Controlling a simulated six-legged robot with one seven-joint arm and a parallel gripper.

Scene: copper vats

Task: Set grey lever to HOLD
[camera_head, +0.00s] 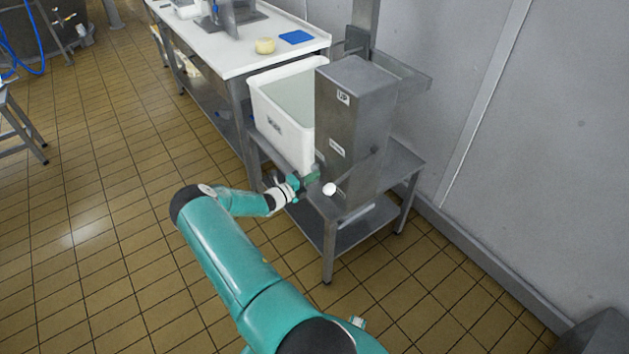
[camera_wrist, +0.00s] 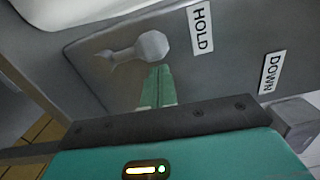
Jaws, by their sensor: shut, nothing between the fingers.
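The grey lever shows in the wrist view as a faceted grey knob (camera_wrist: 152,46) on a short shaft against a grey plate. It points toward the HOLD label (camera_wrist: 201,28); the DOWN label (camera_wrist: 270,73) is farther right. My gripper (camera_wrist: 157,72) is shut and empty, its green fingertips just below the knob; I cannot tell whether they touch it. In the head view my gripper (camera_head: 312,178) is low at the front of the grey metal housing (camera_head: 348,125), close to a pale ball (camera_head: 329,190).
A white bin (camera_head: 285,115) stands directly left of the housing on a metal stand (camera_head: 402,160). A white-topped table (camera_head: 235,55) with a yellow round item (camera_head: 265,45) and a blue item (camera_head: 296,37) is behind. A wall closes the right side; tiled floor (camera_head: 110,220) is free at left.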

